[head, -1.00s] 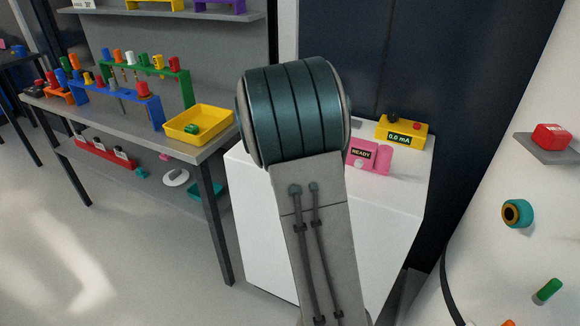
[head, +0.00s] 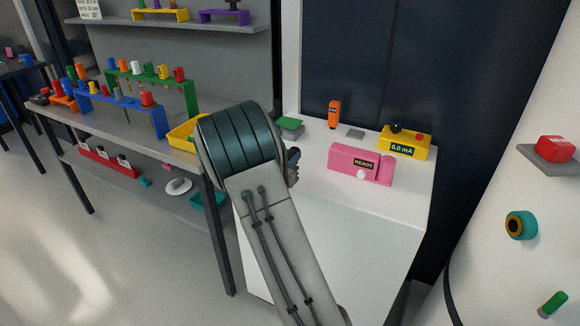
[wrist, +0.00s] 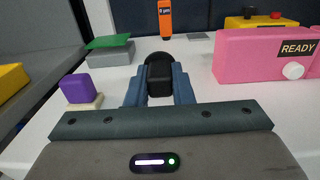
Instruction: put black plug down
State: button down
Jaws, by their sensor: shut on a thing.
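In the wrist view my gripper (wrist: 160,82) is shut on the black plug (wrist: 159,70), which shows dark and rounded between the two blue-grey fingers. The plug is over the white bench top, with clear surface around it; I cannot tell if it touches. In the head view only a small dark part of my gripper (head: 293,165) shows at the bench's left side, behind my arm. The plug cannot be made out there.
A pink READY box (head: 355,163) stands to the right, with a yellow meter box (head: 404,144) reading 0.0 mA behind it. An orange device (head: 334,114) and green-topped block (head: 290,127) stand at the back. A purple block (wrist: 77,88) is close left. The bench front is clear.

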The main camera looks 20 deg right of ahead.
notch_tip(320, 180, down, 3)
jog(key=shift+f, duration=0.1)
jog(key=shift+f+b, duration=0.6)
jog(key=shift+b, duration=0.05)
jog(key=c, duration=1.3)
grip_release()
jog(key=shift+o, duration=0.2)
jog(key=shift+r, duration=0.1)
